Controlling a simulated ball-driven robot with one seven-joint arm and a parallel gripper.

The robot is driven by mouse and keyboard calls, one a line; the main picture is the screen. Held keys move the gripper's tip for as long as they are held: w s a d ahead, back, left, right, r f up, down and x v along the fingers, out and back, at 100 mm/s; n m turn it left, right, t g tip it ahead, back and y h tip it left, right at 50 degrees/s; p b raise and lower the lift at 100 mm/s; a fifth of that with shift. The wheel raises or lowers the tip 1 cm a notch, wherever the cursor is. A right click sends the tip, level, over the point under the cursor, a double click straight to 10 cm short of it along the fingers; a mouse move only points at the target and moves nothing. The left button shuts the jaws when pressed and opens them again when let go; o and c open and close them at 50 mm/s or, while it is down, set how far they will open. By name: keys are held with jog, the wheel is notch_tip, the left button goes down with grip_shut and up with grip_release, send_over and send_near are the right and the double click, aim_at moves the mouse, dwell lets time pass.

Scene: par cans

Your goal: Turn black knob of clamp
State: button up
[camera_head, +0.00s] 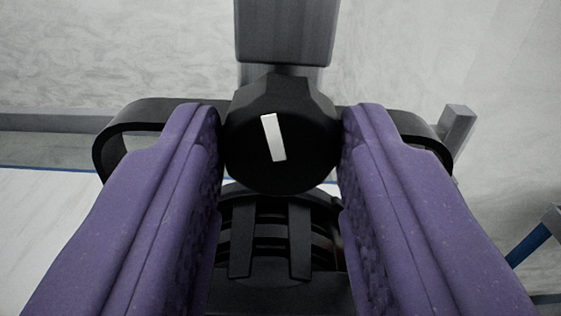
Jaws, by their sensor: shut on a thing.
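The black knob (300,170) is in the upper middle of the view, with a white bar mark on its face. The mark is tilted a little, its top leaning left. My gripper (281,150) has two purple fingers, one on each side of the knob, shut on it at the tips. The clamp (285,35) shows as a grey block above and behind the knob; the rest of it is hidden.
A black curved yoke (125,125) passes behind the fingers on both sides. A black ribbed lamp body (270,240) sits just below the knob, between the fingers. A grey bar end (457,125) is at the right, and a blue-and-grey piece (530,243) at the lower right.

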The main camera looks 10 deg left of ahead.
jog(key=n+b, duration=0.3)
jog(key=n, duration=0.2)
jog(key=shift+f, duration=0.15)
jog(key=n+b, duration=0.3)
jog(key=n, duration=0.2)
jog(key=shift+a, duration=0.1)
jog(key=n+b, duration=0.3)
jog(key=n, duration=0.3)
jog(key=n+b, duration=0.2)
jog(key=n, duration=0.2)
jog(key=shift+n, duration=0.4)
jog(key=o, duration=1.1)
jog(key=shift+c, duration=0.2)
jog(key=p+v, duration=0.2)
jog(key=v, duration=0.5)
jog(key=shift+s, duration=0.4)
